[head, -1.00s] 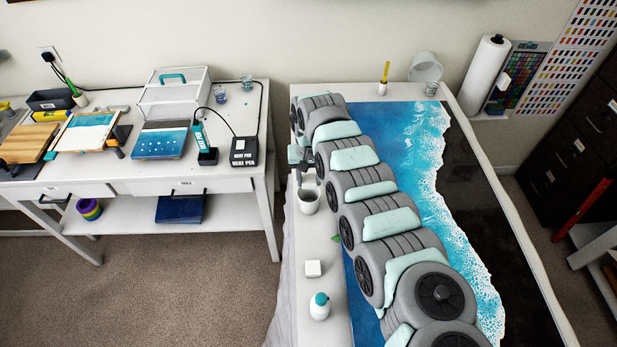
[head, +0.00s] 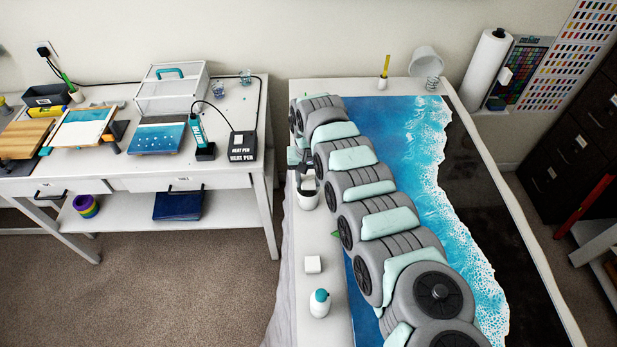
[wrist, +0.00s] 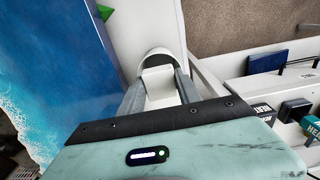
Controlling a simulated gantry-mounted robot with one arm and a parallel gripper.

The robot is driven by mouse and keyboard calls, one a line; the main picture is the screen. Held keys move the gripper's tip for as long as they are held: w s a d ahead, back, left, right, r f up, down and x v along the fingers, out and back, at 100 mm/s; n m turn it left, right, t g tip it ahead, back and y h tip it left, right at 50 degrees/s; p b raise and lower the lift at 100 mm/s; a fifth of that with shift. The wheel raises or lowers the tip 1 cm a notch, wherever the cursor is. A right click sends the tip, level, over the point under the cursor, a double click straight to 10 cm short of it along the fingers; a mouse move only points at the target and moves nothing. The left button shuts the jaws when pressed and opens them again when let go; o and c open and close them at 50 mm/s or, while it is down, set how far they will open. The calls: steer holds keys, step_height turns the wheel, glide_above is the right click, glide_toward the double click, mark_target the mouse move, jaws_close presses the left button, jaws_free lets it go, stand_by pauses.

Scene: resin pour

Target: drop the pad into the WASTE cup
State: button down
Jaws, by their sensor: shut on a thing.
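The white WASTE cup (head: 308,199) stands on the left strip of the right-hand table, beside the blue resin panel; I cannot read a label on it. My gripper (head: 307,184) is at the cup's mouth in the head view. In the wrist view, my gripper (wrist: 158,88) is shut on a white pad (wrist: 157,82) between its two grey fingers. The rim of the WASTE cup (wrist: 160,52) curves just beyond the pad. The pad's lower part and much of the cup are hidden, so I cannot tell how deep the pad sits.
A white block (head: 313,264) and a white bottle with a teal cap (head: 320,303) stand nearer on the same strip. The blue resin panel (head: 400,120) lies to the right under my arm. A green piece (wrist: 105,12) lies close by. The left bench (head: 230,180) is across a gap.

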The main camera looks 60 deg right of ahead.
stand_by(0.3)
steer(key=c, duration=0.8)
jaws_free()
steer(key=shift+o, duration=0.2)
step_height(320, 180, up, 11)
steer(key=b, duration=0.1)
steer(key=shift+a+b, duration=0.15)
steer(key=shift+b, duration=0.25)
steer(key=shift+s, duration=0.1)
